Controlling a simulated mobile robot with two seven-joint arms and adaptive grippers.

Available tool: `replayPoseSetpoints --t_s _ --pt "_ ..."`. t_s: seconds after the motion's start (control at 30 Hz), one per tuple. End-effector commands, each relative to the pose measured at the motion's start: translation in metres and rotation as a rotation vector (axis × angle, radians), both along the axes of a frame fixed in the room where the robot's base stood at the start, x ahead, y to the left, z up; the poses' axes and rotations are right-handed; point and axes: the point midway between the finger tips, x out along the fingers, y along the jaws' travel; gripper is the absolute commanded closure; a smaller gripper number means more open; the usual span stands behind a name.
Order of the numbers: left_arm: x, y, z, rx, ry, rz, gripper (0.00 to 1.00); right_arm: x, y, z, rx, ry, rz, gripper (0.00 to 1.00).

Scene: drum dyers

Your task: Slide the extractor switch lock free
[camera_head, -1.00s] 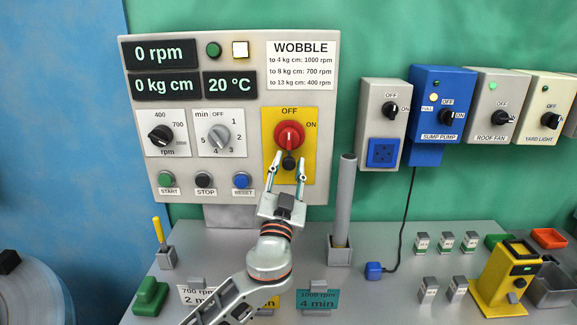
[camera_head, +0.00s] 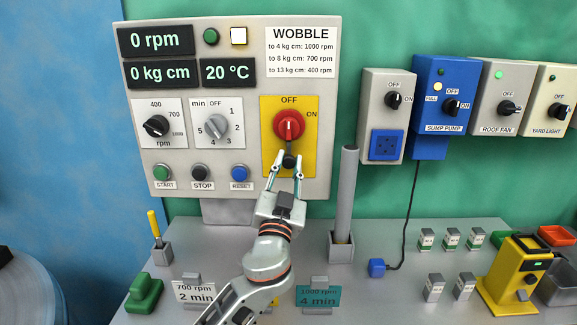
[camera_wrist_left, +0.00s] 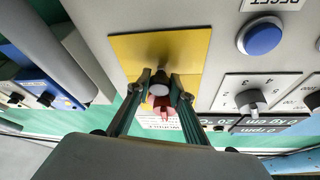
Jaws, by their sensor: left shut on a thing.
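The red extractor switch (camera_head: 289,124) sits on a yellow plate (camera_head: 270,148) marked OFF and ON, with its pointer up at OFF. Below it is the lock's small black knob (camera_head: 289,161), with a gap between knob and switch. My left gripper (camera_head: 286,165) reaches up from below and is shut on the black knob, a finger on each side. In the left wrist view the knob (camera_wrist_left: 158,84) shows between the fingertips, and the red switch (camera_wrist_left: 160,104) is partly hidden behind it. My right gripper is not in view.
The RESET button (camera_head: 241,173) and the minute dial (camera_head: 216,128) are left of the plate. A grey upright tube (camera_head: 346,195) stands at the right. Sign cards (camera_head: 318,296) and a green block (camera_head: 144,293) are on the bench below. Switch boxes (camera_head: 388,120) hang farther right.

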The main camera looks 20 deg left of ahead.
Motion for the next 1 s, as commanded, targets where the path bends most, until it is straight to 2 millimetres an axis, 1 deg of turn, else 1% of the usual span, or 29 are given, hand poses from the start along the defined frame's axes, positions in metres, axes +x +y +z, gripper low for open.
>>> replayPoseSetpoints --t_s 0.03,0.07,0.1,0.13,0.37,0.47,0.57,0.67,0.77,1.0 --pt "0.0 -0.001 -0.007 0.001 0.012 -0.001 1.0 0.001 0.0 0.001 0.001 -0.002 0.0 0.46" --pt "0.0 -0.001 -0.007 0.001 0.012 -0.001 1.0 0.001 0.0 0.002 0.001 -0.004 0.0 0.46" --pt "0.0 -0.001 -0.007 0.001 0.013 -0.001 0.69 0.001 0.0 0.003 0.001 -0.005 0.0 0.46" --pt "0.0 -0.001 -0.007 0.002 0.012 -0.001 0.61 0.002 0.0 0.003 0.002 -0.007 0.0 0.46" --pt "0.0 0.0 -0.005 0.001 0.008 0.0 0.61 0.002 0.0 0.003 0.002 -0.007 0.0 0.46" --pt "0.0 0.0 -0.004 0.001 0.007 0.0 0.61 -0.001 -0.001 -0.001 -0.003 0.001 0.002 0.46" --pt "-0.004 -0.001 -0.006 0.0 0.008 0.0 0.61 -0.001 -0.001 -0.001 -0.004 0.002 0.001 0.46" --pt "-0.013 -0.003 -0.011 -0.001 0.009 -0.001 0.61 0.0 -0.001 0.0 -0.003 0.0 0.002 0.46" --pt "-0.028 -0.005 -0.017 -0.002 0.01 0.0 0.61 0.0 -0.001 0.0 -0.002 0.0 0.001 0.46" --pt "-0.072 -0.011 -0.034 -0.001 0.012 0.0 0.61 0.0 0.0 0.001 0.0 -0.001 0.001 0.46"
